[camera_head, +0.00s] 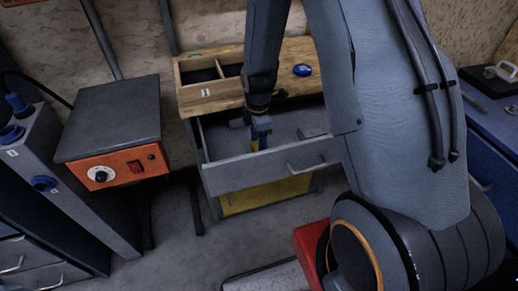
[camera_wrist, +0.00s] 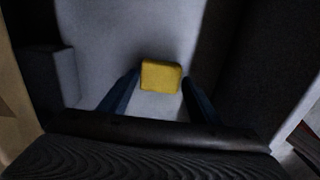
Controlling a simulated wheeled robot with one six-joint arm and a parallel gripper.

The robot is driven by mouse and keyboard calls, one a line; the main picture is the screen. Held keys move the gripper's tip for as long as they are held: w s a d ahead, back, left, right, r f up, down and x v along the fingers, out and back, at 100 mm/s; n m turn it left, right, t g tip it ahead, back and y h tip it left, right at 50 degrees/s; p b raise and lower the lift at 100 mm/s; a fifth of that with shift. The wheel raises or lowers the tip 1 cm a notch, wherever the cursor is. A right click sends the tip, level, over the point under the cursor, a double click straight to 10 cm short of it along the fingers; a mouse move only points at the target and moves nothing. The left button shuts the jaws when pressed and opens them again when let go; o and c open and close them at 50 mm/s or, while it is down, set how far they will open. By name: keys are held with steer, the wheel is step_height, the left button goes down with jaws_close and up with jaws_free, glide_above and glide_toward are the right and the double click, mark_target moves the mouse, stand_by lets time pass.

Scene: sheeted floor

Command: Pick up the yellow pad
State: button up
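The yellow pad (camera_wrist: 161,74) is a small block with rounded edges. In the wrist view it lies on the pale grey floor of the open drawer (camera_head: 265,172). My gripper (camera_wrist: 160,79) is open, with its dark blue fingers on the left and right of the pad. The fingertips look close to its sides; I cannot tell whether they touch. In the head view my gripper (camera_head: 258,134) points down into the drawer. A small yellow patch shows beside the fingers there, but the drawer front and the gripper hide most of that spot.
The wooden cabinet top (camera_head: 215,95) has an open compartment tray and a blue object (camera_head: 302,70) on it, above the drawer. A grey block (camera_wrist: 62,78) lies left of the pad. An orange-fronted box (camera_head: 115,165) stands to the left, and a red object (camera_head: 308,250) is on the floor.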

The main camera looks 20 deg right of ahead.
steer(key=c, duration=0.8)
step_height(320, 180, up, 10)
steer(key=b, duration=0.1)
